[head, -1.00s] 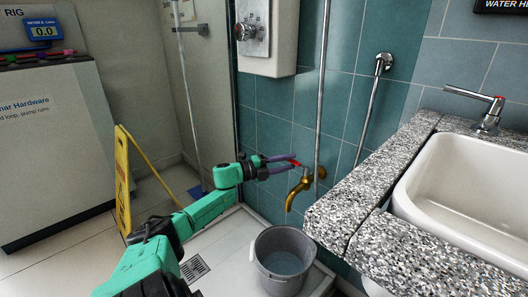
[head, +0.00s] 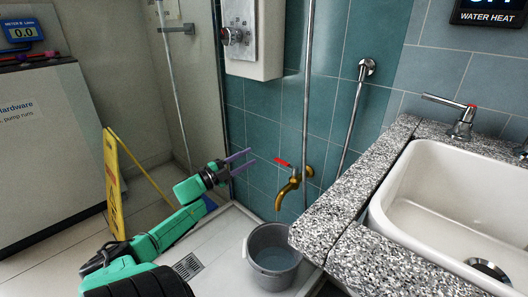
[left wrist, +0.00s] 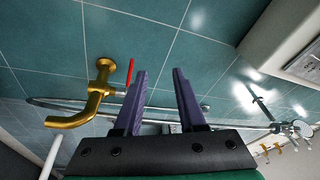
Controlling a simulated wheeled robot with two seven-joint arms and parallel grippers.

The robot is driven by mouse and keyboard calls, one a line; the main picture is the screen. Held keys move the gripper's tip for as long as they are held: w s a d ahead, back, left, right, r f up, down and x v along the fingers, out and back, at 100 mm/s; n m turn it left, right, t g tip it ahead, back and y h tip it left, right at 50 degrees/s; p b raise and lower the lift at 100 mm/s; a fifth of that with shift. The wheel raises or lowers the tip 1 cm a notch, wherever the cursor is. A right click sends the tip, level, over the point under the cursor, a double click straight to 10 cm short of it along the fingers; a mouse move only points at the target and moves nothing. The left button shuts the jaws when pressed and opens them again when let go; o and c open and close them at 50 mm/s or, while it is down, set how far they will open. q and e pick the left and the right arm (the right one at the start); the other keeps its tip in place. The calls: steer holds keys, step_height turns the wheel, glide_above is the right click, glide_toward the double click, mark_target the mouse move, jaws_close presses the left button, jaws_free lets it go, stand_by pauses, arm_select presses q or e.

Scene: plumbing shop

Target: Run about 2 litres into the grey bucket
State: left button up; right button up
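The grey bucket (head: 253,250) stands upright on the pale floor tray below the brass tap (head: 289,190). A bluish surface that looks like water shows inside it. I see no stream between the spout and the bucket. The tap has a red lever (head: 283,162) slanting up and left. In the left wrist view the brass tap (left wrist: 98,95) is left of my fingers, with its red lever (left wrist: 134,72) by the left finger. My left gripper (head: 250,157) is open and empty, left of the lever and apart from it in the head view. My right gripper is out of view.
A granite counter (head: 345,205) with a white sink (head: 440,200) fills the right. A vertical pipe (head: 307,90) runs above the tap. A yellow floor sign (head: 114,185) stands at left. The meter (head: 22,31) reads 0.0. A floor drain (head: 187,265) lies left of the bucket.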

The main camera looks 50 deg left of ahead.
arm_select(q)
steer(key=s+a+n+t+y, duration=0.1)
steer(key=s+a+n+y, duration=0.15)
steer(key=n+y, duration=0.6)
steer(key=n+g+h, duration=0.3)
steer(key=n+h, duration=0.1)
steer(key=n, duration=2.2)
glide_toward(281, 161)
steer(key=shift+m+h, duration=0.25)
steer(key=w, duration=0.6)
steer(key=w+a, duration=0.1)
steer(key=w, duration=0.3)
steer(key=shift+a+f, duration=0.1)
steer(key=shift+f, duration=0.15)
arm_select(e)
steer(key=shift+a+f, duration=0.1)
